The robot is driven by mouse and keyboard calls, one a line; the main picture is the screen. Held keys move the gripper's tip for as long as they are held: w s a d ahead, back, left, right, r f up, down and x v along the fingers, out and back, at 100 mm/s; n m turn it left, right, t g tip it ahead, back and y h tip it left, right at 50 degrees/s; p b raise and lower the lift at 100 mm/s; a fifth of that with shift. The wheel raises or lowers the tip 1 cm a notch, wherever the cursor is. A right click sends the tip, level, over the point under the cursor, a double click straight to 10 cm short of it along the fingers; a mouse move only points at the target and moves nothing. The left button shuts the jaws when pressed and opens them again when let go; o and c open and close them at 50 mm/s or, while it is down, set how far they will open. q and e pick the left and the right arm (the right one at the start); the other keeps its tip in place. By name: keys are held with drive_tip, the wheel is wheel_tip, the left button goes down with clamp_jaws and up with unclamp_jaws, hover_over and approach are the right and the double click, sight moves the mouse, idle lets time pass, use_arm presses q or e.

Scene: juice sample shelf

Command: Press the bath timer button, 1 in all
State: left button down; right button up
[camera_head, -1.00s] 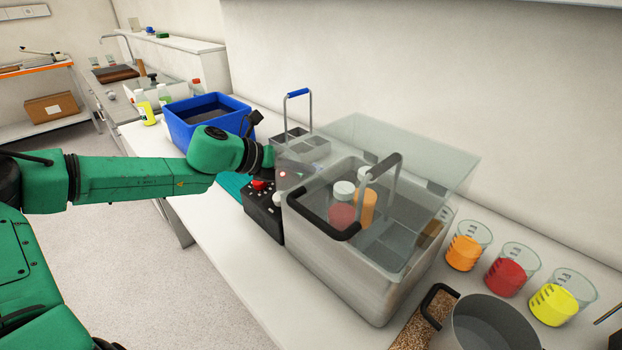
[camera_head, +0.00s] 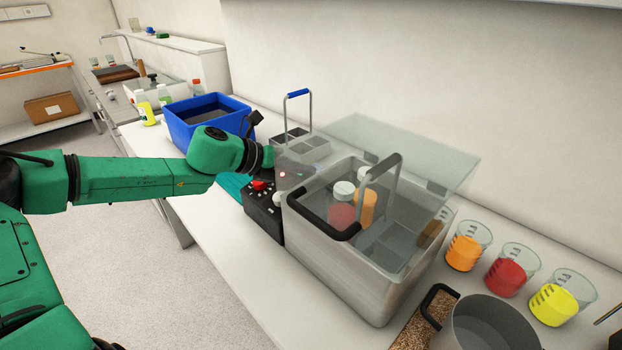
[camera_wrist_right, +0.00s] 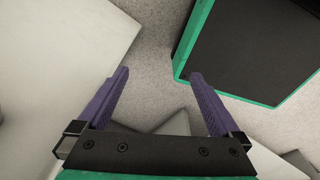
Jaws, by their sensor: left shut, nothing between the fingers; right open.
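The steel bath (camera_head: 335,265) stands on the bench in the head view, with a clear lid raised over it. Two white-capped bottles, one red (camera_head: 341,208) and one orange (camera_head: 364,205), are in the bath. A black control box (camera_head: 263,215) with a red part (camera_head: 259,185) and small pale buttons is at the bath's left end. My left gripper (camera_head: 272,160) is shut and empty, over the far side of this box by a small red light (camera_head: 282,174). Its fingertips are hard to make out, and contact cannot be told. My right gripper (camera_wrist_right: 159,73) is open and empty.
A blue bin (camera_head: 207,115) and a grey caddy with a blue handle (camera_head: 298,94) stand behind the left gripper. Beakers of orange (camera_head: 466,250), red (camera_head: 508,273) and yellow (camera_head: 556,302) liquid and a pot (camera_head: 487,325) stand right of the bath.

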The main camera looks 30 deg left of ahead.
idle(0.3)
use_arm(q)
drive_tip(key=shift+w+f+b, duration=0.15)
drive_tip(key=shift+f+b, duration=0.3)
drive_tip(key=shift+b, duration=0.25)
drive_tip(key=shift+d+f+b, duration=0.1)
drive_tip(key=shift+f+b, duration=0.35)
drive_tip(key=shift+b, duration=0.25)
idle(0.5)
drive_tip(key=shift+r, duration=0.1)
drive_tip(key=shift+r+p, duration=0.8)
drive_tip(key=shift+p, duration=0.15)
drive_tip(key=r+p, duration=0.1)
drive_tip(key=p, duration=0.1)
drive_tip(key=s+r+p, duration=0.1)
drive_tip(key=r+p, duration=0.2)
drive_tip(key=shift+s+a+r+p, duration=0.25)
drive_tip(key=shift+a+r+p, duration=0.05)
drive_tip(key=shift+r+p, duration=0.1)
idle(0.3)
